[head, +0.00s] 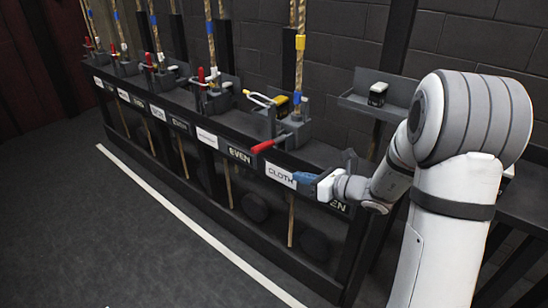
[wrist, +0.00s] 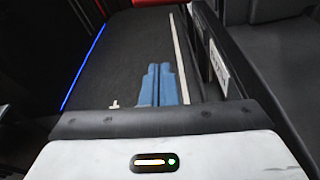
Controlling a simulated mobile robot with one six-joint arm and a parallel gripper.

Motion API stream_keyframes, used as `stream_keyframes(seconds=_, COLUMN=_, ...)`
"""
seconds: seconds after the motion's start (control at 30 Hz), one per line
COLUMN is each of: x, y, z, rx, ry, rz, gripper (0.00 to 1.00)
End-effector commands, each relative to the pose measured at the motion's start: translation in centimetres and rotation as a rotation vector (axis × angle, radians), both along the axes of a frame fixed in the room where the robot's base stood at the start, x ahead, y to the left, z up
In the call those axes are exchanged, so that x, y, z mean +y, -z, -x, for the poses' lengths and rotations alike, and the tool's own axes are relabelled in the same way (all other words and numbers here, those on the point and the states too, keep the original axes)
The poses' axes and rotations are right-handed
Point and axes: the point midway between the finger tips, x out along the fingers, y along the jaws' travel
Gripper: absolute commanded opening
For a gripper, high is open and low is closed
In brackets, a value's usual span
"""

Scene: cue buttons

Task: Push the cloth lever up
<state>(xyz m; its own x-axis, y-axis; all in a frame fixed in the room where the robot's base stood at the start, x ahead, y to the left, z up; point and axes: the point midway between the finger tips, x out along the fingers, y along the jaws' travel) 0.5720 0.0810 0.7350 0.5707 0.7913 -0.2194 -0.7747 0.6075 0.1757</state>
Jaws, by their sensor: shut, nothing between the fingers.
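The sign reading "CLOTH" (head: 281,176) is on the front of the dark rail in the head view. Above it, a lever with a red grip (head: 262,146) sticks out from a grey bracket (head: 292,132), its red end lower and out toward the aisle. My gripper (head: 300,178) has blue fingers, shut and empty, beside the right end of the sign. They are below and right of the red grip, apart from it. In the wrist view the shut fingers (wrist: 160,85) show against the dark floor; the lever is not visible there.
Other levers with red grips (head: 201,75) stand upright along the rail to the left. A yellow-handled part (head: 258,98) and rope (head: 299,60) are above the bracket. A grey shelf (head: 355,103) is at right. The floor (head: 120,220) in front is clear, with a white line.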

Motion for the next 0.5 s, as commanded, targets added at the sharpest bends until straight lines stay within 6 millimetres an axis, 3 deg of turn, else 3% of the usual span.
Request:
stream_keyframes(seconds=0.23, x=1.6, y=0.7, z=-1.0, rx=0.001, ry=-0.006, rz=0.002, gripper=0.00)
stream_keyframes(seconds=0.5, x=6.2, y=2.0, z=-4.2, rx=-0.001, ry=-0.008, rz=0.003, gripper=0.00)
